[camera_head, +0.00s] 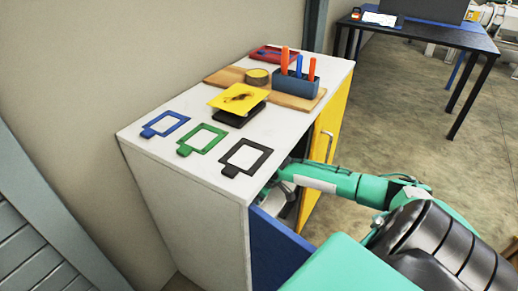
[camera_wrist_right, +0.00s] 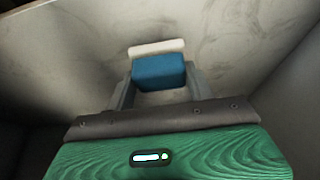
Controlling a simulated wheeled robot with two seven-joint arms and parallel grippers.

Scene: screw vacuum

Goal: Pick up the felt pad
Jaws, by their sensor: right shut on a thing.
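In the right wrist view, the felt pad (camera_wrist_right: 158,72) appears as a blue block with a whitish strip (camera_wrist_right: 156,47) along its far side. My right gripper (camera_wrist_right: 160,84) is shut on the blue block, with one grey finger on each side. A pale, marbled surface is behind it. My left gripper is in neither view.
The blue door (camera_head: 278,252) stands open beside my right arm. The yellow door (camera_head: 328,135) is next to it. On the white cabinet top (camera_head: 165,165) lie blue, green and black frames (camera_head: 247,157), a yellow plate (camera_head: 238,97) and a holder (camera_head: 283,83) with coloured sticks.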

